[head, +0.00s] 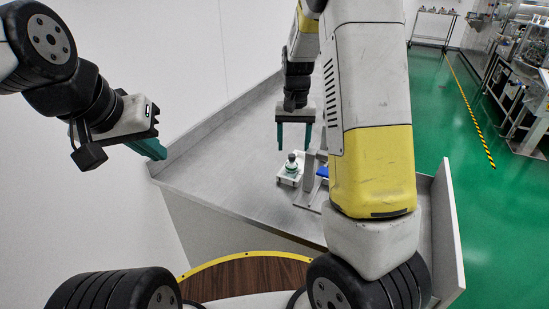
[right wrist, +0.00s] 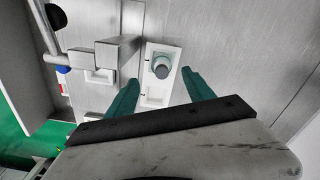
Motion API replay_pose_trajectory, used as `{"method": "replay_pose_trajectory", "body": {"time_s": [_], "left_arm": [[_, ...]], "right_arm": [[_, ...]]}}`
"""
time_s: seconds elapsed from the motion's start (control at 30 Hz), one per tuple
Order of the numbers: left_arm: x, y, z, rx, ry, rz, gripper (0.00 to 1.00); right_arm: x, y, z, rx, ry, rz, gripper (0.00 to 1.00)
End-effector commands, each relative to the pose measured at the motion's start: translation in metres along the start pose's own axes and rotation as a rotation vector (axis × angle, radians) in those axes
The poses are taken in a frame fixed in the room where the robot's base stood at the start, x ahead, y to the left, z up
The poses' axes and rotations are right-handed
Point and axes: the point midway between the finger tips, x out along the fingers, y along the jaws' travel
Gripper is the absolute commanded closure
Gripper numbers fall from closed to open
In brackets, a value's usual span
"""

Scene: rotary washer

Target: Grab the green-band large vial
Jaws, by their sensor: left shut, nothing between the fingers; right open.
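The green-band large vial (head: 290,164) stands upright with a dark cap in a white holder (head: 283,178) on the grey bench. In the right wrist view the vial (right wrist: 161,69) is seen from above, in one end of the white holder (right wrist: 154,98). My right gripper (head: 294,148) is open and points down above the vial. In the right wrist view its teal fingers (right wrist: 160,77) lie to either side of the vial, apart from it. My left gripper (head: 160,153) is shut and empty, away to the left, near the bench's left corner.
A metal stand (head: 309,184) with a blue part (head: 322,172) is close to the right of the holder; the stand also shows in the right wrist view (right wrist: 108,56). My right arm hides part of the bench. The bench (head: 225,165) is clear left of the holder.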

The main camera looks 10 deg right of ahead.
Motion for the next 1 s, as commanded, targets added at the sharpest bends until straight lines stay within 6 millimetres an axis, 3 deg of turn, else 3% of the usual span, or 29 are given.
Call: {"method": "replay_pose_trajectory", "body": {"time_s": [0.5,0.8,1.0], "left_arm": [[0.000,0.000,0.000,0.000,0.000,0.000,1.00],[0.000,0.000,0.000,0.000,0.000,0.000,1.00],[0.000,0.000,0.000,0.000,0.000,0.000,1.00]], "right_arm": [[0.066,-0.004,-0.001,0.001,-0.002,0.000,0.39],[0.070,-0.004,-0.001,0.000,0.001,-0.001,0.39],[0.070,-0.004,-0.001,0.000,0.000,-0.001,0.78]]}}
